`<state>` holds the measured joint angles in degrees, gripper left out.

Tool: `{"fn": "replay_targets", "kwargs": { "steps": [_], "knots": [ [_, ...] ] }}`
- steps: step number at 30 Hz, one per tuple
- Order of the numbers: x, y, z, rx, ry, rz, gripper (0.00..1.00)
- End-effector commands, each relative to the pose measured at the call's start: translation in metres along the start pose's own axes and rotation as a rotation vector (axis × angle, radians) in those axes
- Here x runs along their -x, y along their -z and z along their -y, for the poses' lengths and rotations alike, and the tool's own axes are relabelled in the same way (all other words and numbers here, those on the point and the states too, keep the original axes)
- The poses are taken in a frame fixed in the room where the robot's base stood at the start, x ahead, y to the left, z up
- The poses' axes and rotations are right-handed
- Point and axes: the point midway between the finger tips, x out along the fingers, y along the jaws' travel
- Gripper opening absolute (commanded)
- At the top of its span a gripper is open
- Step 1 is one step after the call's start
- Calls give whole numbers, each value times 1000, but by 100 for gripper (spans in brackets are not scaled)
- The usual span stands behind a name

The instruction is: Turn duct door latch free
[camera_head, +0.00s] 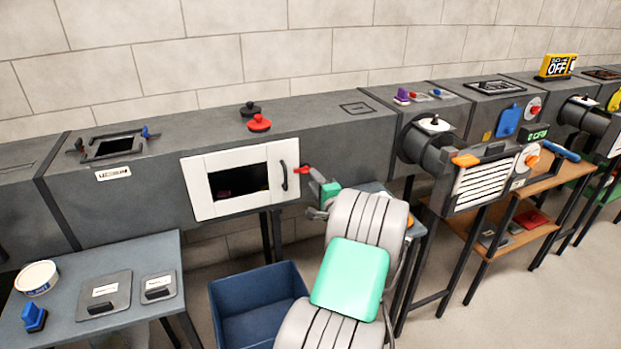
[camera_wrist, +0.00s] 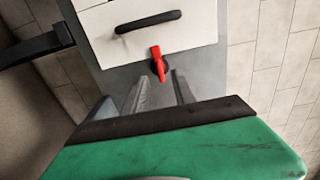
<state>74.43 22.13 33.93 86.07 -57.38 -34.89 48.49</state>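The duct door (camera_head: 200,190) is a white panel with a dark window and a black vertical handle (camera_head: 284,175); it looks closed on the grey duct. A red latch (camera_head: 302,169) sits on the duct just right of the door. In the wrist view the red latch (camera_wrist: 156,60) points toward the white door (camera_wrist: 190,25), on a dark round base. My gripper (camera_head: 322,187) is just right of the latch. In the wrist view my gripper (camera_wrist: 160,84) has its two grey fingers apart, with the latch beyond and between their tips. Contact is not visible.
A blue bin (camera_head: 250,310) stands below the duct. A grey table (camera_head: 65,300) at left holds a tub (camera_head: 37,278), a blue brush (camera_head: 34,317) and flat plates. Black and red knobs (camera_head: 260,123) sit on the duct top. A wooden shelf (camera_head: 540,185) stands at right.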

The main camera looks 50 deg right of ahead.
Motion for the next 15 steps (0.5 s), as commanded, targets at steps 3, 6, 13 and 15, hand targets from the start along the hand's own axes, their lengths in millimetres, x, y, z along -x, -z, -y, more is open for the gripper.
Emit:
{"fn": "replay_targets", "kwargs": {
  "steps": [3,6,13,15],
  "knots": [
    [-22,-1,0,2,-1,2,32],
    [-33,-1,0,2,-1,2,32],
    [-37,0,0,2,-2,0,32],
    [-37,0,0,2,-2,0,31]
  ]
}}
